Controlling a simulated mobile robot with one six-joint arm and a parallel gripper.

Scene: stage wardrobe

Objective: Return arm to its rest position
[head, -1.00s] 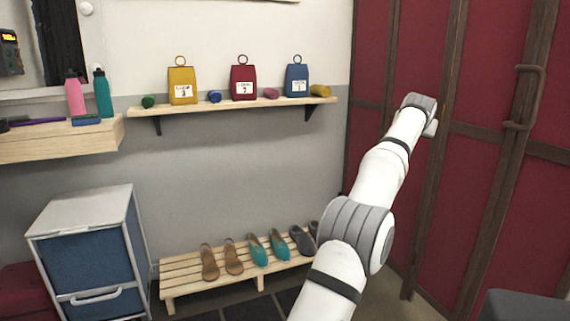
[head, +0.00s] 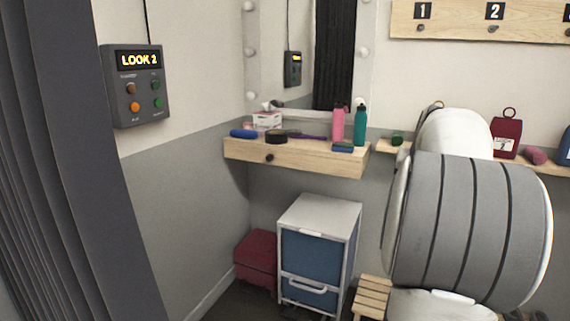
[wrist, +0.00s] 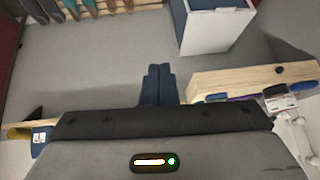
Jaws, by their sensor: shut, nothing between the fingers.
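My arm fills the right foreground of the head view, with a large grey ribbed joint and white links close to the camera. My gripper (wrist: 157,84) is out of sight in the head view but shows in the wrist view. Its two dark blue fingers lie together, shut, with nothing between them. They point towards the wall and floor area, clear of the objects in the picture as far as I can tell.
A wooden drawer shelf (head: 300,156) carries bottles and small items. Below it stand a blue-and-white drawer unit (head: 318,215) and a red box (head: 257,262). A control box reading LOOK 2 (head: 136,86) hangs left, beside a grey curtain (head: 60,170). My arm hides part of the bag shelf.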

